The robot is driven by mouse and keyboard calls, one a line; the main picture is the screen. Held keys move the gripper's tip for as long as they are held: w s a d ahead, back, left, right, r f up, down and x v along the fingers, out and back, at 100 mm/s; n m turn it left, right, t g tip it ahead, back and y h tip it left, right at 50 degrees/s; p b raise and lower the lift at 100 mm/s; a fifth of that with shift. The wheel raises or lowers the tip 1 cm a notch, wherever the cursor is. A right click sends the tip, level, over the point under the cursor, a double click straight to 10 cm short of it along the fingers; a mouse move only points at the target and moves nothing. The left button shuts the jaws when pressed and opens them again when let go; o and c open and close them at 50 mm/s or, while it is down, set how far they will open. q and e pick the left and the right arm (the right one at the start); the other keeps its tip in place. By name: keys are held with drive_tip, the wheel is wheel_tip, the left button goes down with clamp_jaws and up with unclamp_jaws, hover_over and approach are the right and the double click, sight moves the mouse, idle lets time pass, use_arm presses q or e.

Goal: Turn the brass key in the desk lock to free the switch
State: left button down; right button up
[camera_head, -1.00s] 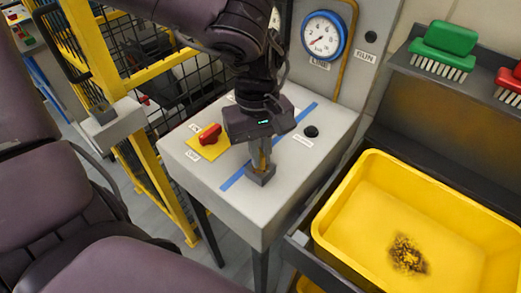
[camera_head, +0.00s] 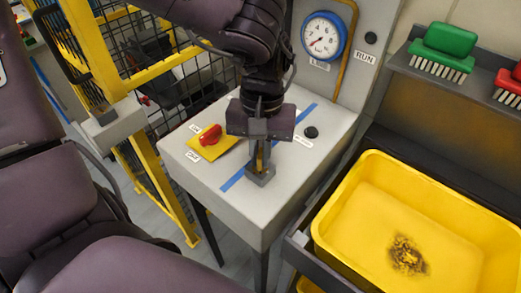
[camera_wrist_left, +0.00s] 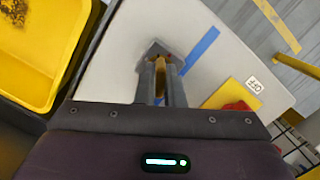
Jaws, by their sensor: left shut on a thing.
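The grey desk lock (camera_head: 261,176) stands on the white desk top (camera_head: 232,207), beside a blue tape line. My left gripper (camera_head: 262,163) points down over it and is shut on the brass key (camera_wrist_left: 160,68), which shows as a thin yellow strip between the fingers in the left wrist view. The lock also shows there (camera_wrist_left: 150,48), just beyond the fingertips. The red switch (camera_head: 210,134) sits on a yellow plate left of the gripper. An OFF label (camera_wrist_left: 254,85) is beside it in the wrist view. My right gripper is not in view.
A yellow tray (camera_head: 335,240) with a dark pile of debris stands to the right of the desk. A gauge (camera_head: 323,36) is on the panel behind. A black button (camera_head: 311,132) is on the desk. Yellow fence posts (camera_head: 166,190) stand at left.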

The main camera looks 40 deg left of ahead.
sight(261, 152)
use_arm(q)
drive_tip(key=c, duration=1.5)
unclamp_jaws()
drive_tip(key=shift+o, duration=0.2)
drive_tip(key=shift+r, duration=0.1)
drive_tip(key=shift+r, duration=0.25)
drive_tip(key=shift+w+r, duration=0.2)
drive_tip(key=shift+r, duration=0.95)
wheel_tip(261, 152, up, 4)
drive_tip(key=p, duration=0.4)
drive_tip(key=shift+w+a+r, duration=0.1)
drive_tip(key=shift+a+r, duration=0.05)
drive_tip(key=shift+w+r+p, duration=0.1)
drive_tip(key=shift+r+p, duration=0.1)
drive_tip(key=shift+p, duration=0.5)
